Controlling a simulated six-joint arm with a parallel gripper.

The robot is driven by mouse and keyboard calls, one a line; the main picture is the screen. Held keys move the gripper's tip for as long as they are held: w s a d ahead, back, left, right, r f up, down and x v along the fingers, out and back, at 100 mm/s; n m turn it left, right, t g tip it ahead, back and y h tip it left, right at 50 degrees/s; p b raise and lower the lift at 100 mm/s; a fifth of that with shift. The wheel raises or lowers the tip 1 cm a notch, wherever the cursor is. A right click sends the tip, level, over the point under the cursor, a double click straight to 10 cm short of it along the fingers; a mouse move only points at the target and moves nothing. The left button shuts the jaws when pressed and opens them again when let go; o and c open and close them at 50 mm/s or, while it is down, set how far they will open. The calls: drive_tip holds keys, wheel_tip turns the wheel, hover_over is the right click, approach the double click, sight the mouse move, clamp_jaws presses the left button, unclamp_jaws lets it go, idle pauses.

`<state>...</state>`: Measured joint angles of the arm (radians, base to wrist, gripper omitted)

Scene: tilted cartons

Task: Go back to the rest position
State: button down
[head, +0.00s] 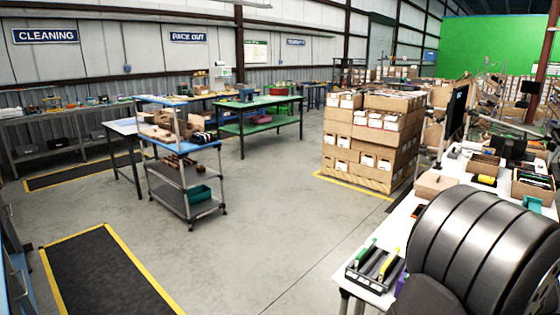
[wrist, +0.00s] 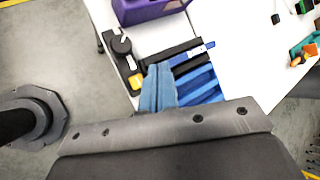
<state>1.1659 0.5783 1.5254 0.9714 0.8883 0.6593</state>
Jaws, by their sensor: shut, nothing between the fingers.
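In the wrist view, my gripper (wrist: 158,82) is shut and empty, its blue fingers together above the edge of a white table (wrist: 228,30). In the head view I cannot make out the gripper. A large dark ribbed part of my own arm fills the lower right there and hides part of the table.
Near the fingers are a black tray with blue slats (wrist: 200,82), a black and yellow tool (wrist: 124,48) and a purple bin (wrist: 150,8). Stacked cartons (head: 365,150) and a blue cart (head: 185,180) stand apart on the floor. Open floor (head: 255,225) lies left of the table.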

wheel_tip(320, 180, down, 6)
drive_tip(key=shift+r, duration=0.15)
drive_tip(key=s+a+r+n+g+h, duration=0.1)
drive_tip(key=s+a+r+n+g, duration=0.1)
drive_tip(key=r+n, duration=0.3)
drive_tip(key=s+a+r+n+g+h, duration=0.1)
drive_tip(key=r+n, duration=0.5)
drive_tip(key=n, duration=0.7)
drive_tip(key=s+a+g, duration=0.1)
drive_tip(key=a+g, duration=0.1)
drive_tip(key=g, duration=0.1)
drive_tip(key=shift+a+r+n+h, duration=0.15)
drive_tip(key=shift+a+n+h, duration=0.15)
drive_tip(key=shift+a+h, duration=0.1)
idle(0.5)
idle(0.5)
